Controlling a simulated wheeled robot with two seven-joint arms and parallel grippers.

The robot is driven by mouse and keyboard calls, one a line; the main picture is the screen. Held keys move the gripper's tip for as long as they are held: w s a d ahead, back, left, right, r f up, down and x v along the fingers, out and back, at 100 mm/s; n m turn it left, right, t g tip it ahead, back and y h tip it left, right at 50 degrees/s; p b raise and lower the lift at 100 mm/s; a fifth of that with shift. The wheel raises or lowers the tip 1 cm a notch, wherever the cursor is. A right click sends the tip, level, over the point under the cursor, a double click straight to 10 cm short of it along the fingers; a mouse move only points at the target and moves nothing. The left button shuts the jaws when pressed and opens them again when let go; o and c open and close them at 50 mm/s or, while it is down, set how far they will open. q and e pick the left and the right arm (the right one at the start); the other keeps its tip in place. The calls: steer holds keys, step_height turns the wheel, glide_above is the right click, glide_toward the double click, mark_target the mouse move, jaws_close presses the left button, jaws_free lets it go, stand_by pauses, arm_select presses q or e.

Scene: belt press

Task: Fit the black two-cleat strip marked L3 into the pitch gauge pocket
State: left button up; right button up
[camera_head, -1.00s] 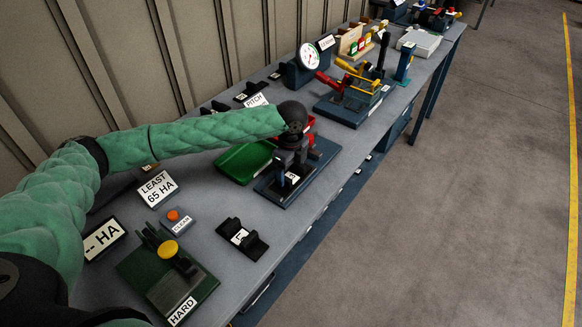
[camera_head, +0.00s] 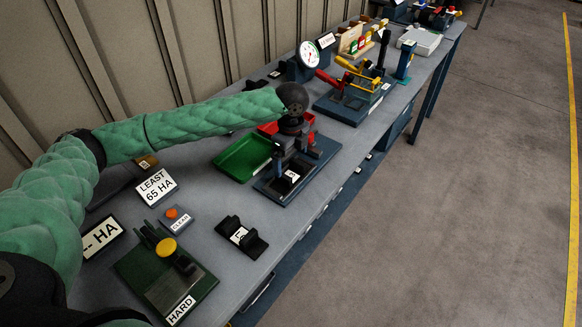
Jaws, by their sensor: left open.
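A black two-cleat strip with a white label (camera_head: 290,177) lies on the dark blue plate of a fixture (camera_head: 268,189), which appears to be the pitch gauge. Its label is too small to read fully. I cannot tell whether it is fully seated in the pocket. My left gripper (camera_head: 291,153) is open just above and behind this strip, apart from it as far as I can see, and hides part of the fixture. Another black two-cleat strip (camera_head: 242,236) lies on the bench nearer to me, its label only partly readable. My right gripper is not in view.
A green tray (camera_head: 240,158) and a red tray (camera_head: 272,127) stand beside the fixture. A hardness tester base (camera_head: 190,295) with a yellow knob, a CLEAR button (camera_head: 173,213) and a LEAST 65 HA card (camera_head: 157,187) are nearer. A toggle-clamp press (camera_head: 350,100) stands beyond.

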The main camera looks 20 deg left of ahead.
arm_select(q)
step_height(320, 180, up, 8)
steer(key=b, duration=0.1)
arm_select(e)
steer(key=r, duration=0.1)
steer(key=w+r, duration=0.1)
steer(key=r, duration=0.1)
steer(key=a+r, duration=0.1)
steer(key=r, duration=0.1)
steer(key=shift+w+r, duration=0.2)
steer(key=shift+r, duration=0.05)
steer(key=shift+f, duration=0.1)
